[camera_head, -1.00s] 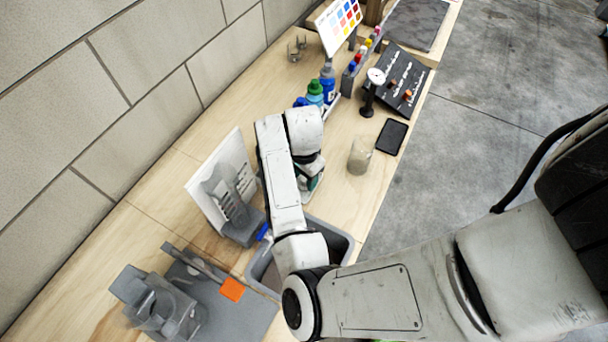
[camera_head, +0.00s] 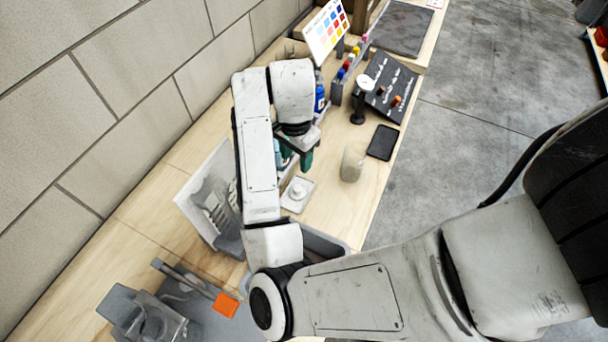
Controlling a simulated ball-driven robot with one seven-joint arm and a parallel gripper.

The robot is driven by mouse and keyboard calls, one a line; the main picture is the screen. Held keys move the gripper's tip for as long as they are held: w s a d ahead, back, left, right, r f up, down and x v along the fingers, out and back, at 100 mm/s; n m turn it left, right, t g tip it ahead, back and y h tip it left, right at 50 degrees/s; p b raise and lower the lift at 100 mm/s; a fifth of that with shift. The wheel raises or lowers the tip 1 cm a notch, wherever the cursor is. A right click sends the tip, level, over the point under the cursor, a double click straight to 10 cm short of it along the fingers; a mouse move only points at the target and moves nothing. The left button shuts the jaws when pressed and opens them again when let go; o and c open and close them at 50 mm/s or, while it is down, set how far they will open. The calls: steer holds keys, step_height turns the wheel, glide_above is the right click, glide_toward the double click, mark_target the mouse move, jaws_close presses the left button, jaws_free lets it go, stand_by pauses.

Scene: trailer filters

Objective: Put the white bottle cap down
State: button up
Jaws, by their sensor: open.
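The white bottle cap (camera_head: 299,190) lies on a small pale square tray (camera_head: 298,206) on the wooden bench, near the middle of the view. My gripper (camera_head: 296,161) is above and slightly behind the cap, apart from it, with dark green fingers pointing down. It is open and holds nothing that I can see. My own arm hides part of the gripper and the bench to its left.
A cloudy jar (camera_head: 352,162) and a black flat pad (camera_head: 382,142) are to the right. A gauge (camera_head: 364,84), blue bottle (camera_head: 320,97) and dark board (camera_head: 391,85) stand farther back. A grey bin (camera_head: 325,240) is in front. Bare wood lies around the jar.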

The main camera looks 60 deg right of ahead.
steer(key=s+d+r+n+h, duration=0.1)
steer(key=d+r+n+h, duration=0.1)
steer(key=d+n+h, duration=0.3)
steer(key=s+a+f+n+y, duration=0.2)
steer(key=s+a+f+n, duration=0.3)
steer(key=s+a+n, duration=0.1)
steer(key=s+a+f+n+t+y, duration=0.1)
steer(key=s+a+f+n+y, duration=0.2)
steer(key=s+a+f+n, duration=0.3)
steer(key=s+a+n, duration=0.1)
steer(key=a+n, duration=0.1)
steer(key=a, duration=0.2)
steer(key=shift+a+n, duration=0.4)
steer(key=shift+f, duration=0.1)
